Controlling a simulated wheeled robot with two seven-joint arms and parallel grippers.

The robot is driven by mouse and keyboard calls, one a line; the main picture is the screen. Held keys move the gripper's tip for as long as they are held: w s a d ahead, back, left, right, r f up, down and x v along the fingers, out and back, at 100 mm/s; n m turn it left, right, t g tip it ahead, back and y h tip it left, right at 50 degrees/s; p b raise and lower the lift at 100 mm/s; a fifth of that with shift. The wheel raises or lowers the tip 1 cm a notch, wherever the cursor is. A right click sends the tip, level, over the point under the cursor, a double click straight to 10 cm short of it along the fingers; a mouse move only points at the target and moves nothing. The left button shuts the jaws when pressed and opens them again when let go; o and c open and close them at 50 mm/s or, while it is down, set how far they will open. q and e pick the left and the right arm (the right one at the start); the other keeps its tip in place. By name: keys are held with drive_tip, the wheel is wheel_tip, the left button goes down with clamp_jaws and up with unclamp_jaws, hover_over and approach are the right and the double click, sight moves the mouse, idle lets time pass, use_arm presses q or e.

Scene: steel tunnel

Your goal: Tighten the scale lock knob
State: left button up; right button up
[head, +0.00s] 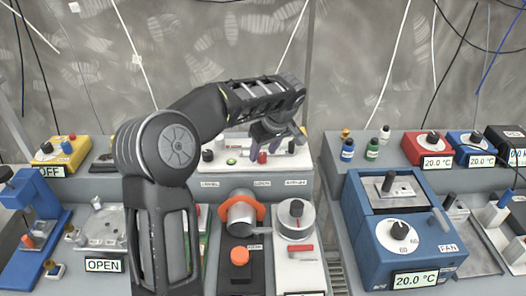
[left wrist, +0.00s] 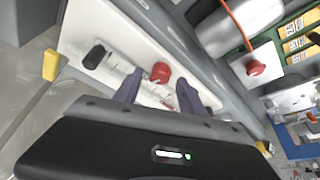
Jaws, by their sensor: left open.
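A white panel (head: 218,160) stands on the upper shelf in the head view, with small labels too blurred to read. My left gripper (head: 266,148) reaches over it from above with open fingers. In the left wrist view, a red knob (left wrist: 160,72) lies between and just beyond the spread fingertips (left wrist: 160,90), with no visible contact. A black knob (left wrist: 94,57) is on the same white panel, beside a clear or silvery strip. I cannot tell for certain which knob is the scale lock knob. My right gripper is not in view.
On the lower level stand an orange button (head: 239,257), a grey dial (head: 296,212) and a blue box (head: 408,240) with a dial. Small bottles (head: 347,150) stand to the right on the upper shelf. Cables hang along the steel wall behind.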

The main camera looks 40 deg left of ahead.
use_arm(q)
drive_tip(key=shift+w+a+f, duration=0.1)
drive_tip(key=shift+a+f, duration=0.1)
drive_tip(key=shift+f, duration=0.4)
clamp_jaws()
